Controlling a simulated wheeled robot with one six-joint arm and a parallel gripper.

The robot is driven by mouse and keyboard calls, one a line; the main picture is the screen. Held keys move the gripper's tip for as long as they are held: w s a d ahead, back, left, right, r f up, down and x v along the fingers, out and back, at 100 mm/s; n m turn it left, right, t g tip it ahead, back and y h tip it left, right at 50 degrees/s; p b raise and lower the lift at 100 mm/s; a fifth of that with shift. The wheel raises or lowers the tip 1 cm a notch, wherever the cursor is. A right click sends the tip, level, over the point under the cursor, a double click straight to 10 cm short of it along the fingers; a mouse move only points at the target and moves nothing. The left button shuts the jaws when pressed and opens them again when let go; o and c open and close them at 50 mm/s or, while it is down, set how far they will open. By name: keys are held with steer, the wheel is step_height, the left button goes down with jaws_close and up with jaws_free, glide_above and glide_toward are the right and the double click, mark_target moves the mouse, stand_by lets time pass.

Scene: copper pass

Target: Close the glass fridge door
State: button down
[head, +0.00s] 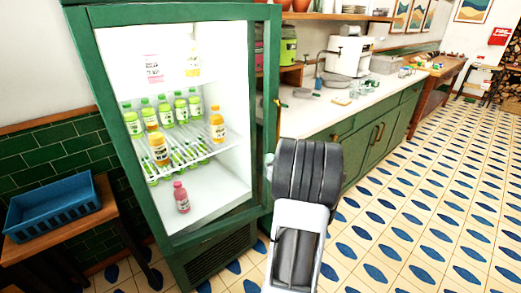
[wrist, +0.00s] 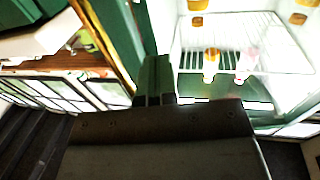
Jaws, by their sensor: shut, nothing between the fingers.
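The green fridge (head: 178,12) stands open in the head view, its lit shelves of bottles uncovered. Its glass door (head: 274,70) is swung out at the right side and shows nearly edge-on, with a small brass handle (head: 279,102). My arm covers the area beside the door's lower part, and my gripper is hidden there. In the wrist view, my gripper (wrist: 155,98) is shut and empty. The fridge interior with its wire shelf (wrist: 265,55) lies to its right, and a green upright frame (wrist: 122,40) lies to its left. I cannot tell whether the fingers touch the door.
A white counter (head: 345,110) with green cabinets runs along the wall right of the fridge. A wooden table (head: 75,225) with a blue crate (head: 52,208) stands at the left. The tiled floor (head: 430,215) at the right is clear.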

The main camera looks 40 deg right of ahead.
mark_target(257, 146)
steer(key=x, duration=0.7)
steer(key=shift+w+d, duration=0.1)
steer(key=shift+w, duration=0.2)
